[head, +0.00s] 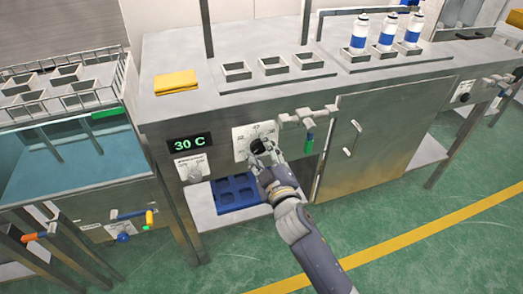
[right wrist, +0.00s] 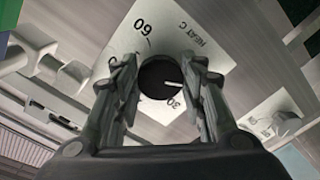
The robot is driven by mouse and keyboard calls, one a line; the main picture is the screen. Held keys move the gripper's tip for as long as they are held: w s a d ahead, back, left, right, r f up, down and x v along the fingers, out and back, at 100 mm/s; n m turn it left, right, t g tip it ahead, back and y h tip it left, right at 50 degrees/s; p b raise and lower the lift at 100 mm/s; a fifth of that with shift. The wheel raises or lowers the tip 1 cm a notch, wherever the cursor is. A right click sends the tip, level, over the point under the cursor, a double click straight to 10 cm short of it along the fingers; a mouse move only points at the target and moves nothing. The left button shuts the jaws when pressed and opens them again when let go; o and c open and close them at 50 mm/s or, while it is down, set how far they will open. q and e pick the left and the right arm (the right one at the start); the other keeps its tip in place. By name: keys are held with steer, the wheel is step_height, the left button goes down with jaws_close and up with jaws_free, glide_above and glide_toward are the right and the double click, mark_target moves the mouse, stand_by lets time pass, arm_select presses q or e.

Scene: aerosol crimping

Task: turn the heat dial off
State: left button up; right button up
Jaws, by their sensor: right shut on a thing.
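The heat dial is a black round knob (head: 258,146) on a pale plate on the bench's front panel. In the right wrist view the dial (right wrist: 161,80) has a white pointer mark toward the right, just above the printed 30. The plate (right wrist: 178,30) reads HEAT C and also carries a 60. My right gripper (head: 262,155) is at the dial; its fingers (right wrist: 160,76) stand on either side of the knob, shut on it. The green display (head: 190,144) reads 30 C. My left gripper is not in view.
A second control plate (head: 193,168) is left of the dial. A blue tray (head: 236,193) lies on the shelf below. A yellow cloth (head: 176,82) and several blue-and-white cans (head: 386,32) are on the bench top.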

steer(key=o, duration=1.1)
steer(key=shift+c, duration=0.2)
steer(key=v, duration=1.2)
